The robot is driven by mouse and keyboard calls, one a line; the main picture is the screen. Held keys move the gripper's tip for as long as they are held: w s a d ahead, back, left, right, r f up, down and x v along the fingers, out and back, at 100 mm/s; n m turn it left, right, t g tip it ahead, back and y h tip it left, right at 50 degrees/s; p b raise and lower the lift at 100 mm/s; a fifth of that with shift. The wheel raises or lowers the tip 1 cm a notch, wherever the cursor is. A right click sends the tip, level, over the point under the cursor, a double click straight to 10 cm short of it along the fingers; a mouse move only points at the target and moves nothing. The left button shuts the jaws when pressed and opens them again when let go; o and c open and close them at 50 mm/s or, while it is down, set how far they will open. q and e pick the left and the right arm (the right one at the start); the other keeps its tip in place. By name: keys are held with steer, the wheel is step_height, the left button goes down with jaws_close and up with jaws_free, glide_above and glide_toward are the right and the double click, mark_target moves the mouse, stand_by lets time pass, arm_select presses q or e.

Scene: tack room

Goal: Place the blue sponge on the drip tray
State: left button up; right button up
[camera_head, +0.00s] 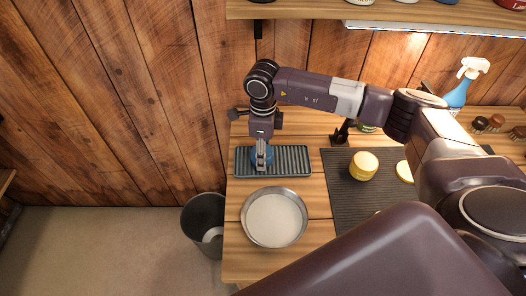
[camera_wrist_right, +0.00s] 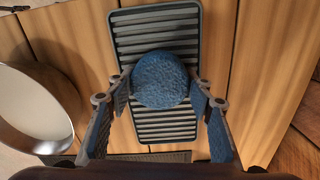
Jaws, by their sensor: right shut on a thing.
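The blue sponge (camera_wrist_right: 162,79) is round and lies between the fingertips of my right gripper (camera_wrist_right: 161,90) in the right wrist view. In the head view the sponge (camera_head: 268,155) is mostly hidden behind the fingers. The drip tray (camera_head: 296,160) is dark grey and ribbed, at the left end of the wooden bench; it also shows in the wrist view (camera_wrist_right: 165,124). I cannot tell whether the sponge touches the tray. My left gripper is not in view.
A round metal pan (camera_head: 274,219) with pale contents stands in front of the tray. A dark mat (camera_head: 345,196) with yellow round sponges (camera_head: 363,166) lies to the right. A blue spray bottle (camera_head: 458,93) stands farther back. A bin (camera_head: 203,222) stands by the bench's left edge.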

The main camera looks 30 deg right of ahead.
steer(key=shift+f, duration=0.2)
steer(key=o, duration=0.9)
steer(key=shift+c, duration=0.2)
steer(key=shift+r, duration=0.15)
steer(key=shift+r, duration=0.2)
step_height(320, 180, up, 12)
steer(key=b, duration=0.3)
steer(key=shift+f, duration=0.2)
